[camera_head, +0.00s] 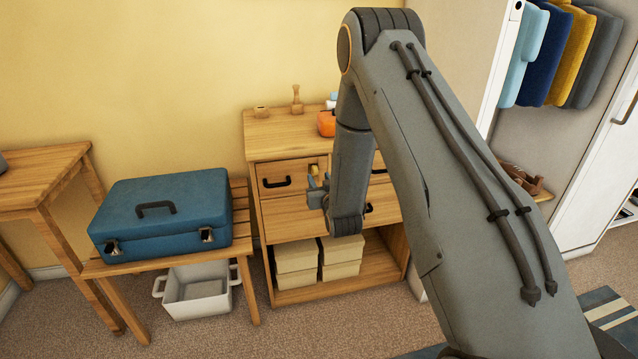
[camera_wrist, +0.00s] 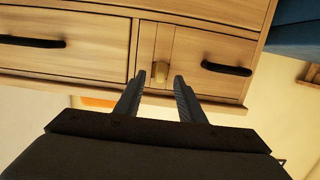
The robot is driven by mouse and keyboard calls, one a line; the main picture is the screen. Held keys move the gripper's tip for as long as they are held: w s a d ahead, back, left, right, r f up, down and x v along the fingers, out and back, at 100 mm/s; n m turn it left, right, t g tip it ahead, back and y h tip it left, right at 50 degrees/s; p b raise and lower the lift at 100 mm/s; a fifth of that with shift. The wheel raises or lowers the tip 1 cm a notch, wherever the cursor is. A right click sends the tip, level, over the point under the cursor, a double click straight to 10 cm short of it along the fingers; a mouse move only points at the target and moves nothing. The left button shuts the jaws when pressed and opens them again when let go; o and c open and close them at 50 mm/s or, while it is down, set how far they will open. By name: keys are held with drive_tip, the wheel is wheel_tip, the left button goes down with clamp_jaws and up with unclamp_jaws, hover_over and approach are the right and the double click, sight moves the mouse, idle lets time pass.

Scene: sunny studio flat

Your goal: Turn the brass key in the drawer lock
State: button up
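The brass key (camera_wrist: 160,72) sits in the front of the wooden drawer unit, beside the black handle (camera_wrist: 226,69) of a small drawer, in the wrist view. In the head view a small brass-coloured spot (camera_head: 314,169) shows there, partly covered by my gripper. My gripper (camera_wrist: 158,85) is open, with its two dark fingers apart. The key appears between the fingertips in the wrist view. I cannot tell how far the tips are from it, and no contact shows. My gripper (camera_head: 313,187) is in front of the upper drawers in the head view.
A blue suitcase (camera_head: 160,212) lies on a slatted bench left of the drawer unit (camera_head: 262,150). A white tub (camera_head: 196,290) is below. An orange object (camera_head: 326,123) and small wooden items stand on top. Pale boxes (camera_head: 296,256) fill the lower shelf.

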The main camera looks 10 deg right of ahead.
sight(316, 174)
drive_tip(key=shift+w+f, duration=0.2)
drive_tip(key=shift+w, duration=1.2)
drive_tip(key=shift+w+f, duration=0.2)
drive_tip(key=shift+w, duration=1.15)
drive_tip(key=c, duration=0.6)
drive_tip(key=o, duration=0.6)
